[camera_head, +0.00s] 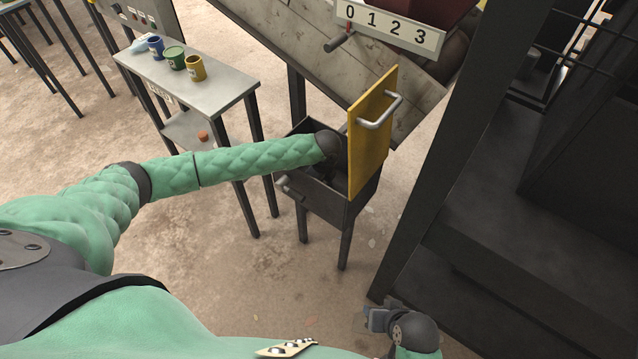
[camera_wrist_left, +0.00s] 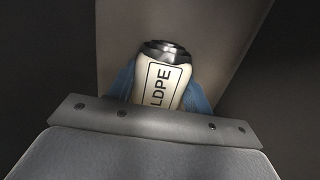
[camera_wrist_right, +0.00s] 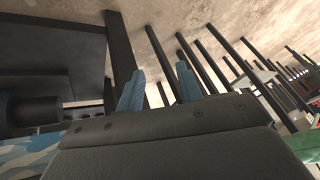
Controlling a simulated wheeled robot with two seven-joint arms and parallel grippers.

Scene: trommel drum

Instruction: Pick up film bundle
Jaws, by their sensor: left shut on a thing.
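A cream bundle marked LDPE (camera_wrist_left: 162,84), with a dark grey, shiny top, shows in the left wrist view. My left gripper (camera_wrist_left: 160,94) is shut on it, with a blue finger on each side. In the head view my left arm reaches down into a dark metal bin (camera_head: 325,203), and the bin walls and my wrist hide the gripper and bundle. My right gripper (camera_head: 378,320) is low at the bottom of the head view. Its blue fingers stand apart and empty in the right wrist view (camera_wrist_right: 158,88).
A yellow panel with a handle (camera_head: 370,140) stands upright at the bin's right side. A sloping chute (camera_head: 330,55) and a 0-to-3 number plate (camera_head: 390,25) are above. A side table (camera_head: 215,85) with blue, green and yellow cups is left. A dark frame (camera_head: 470,150) stands right.

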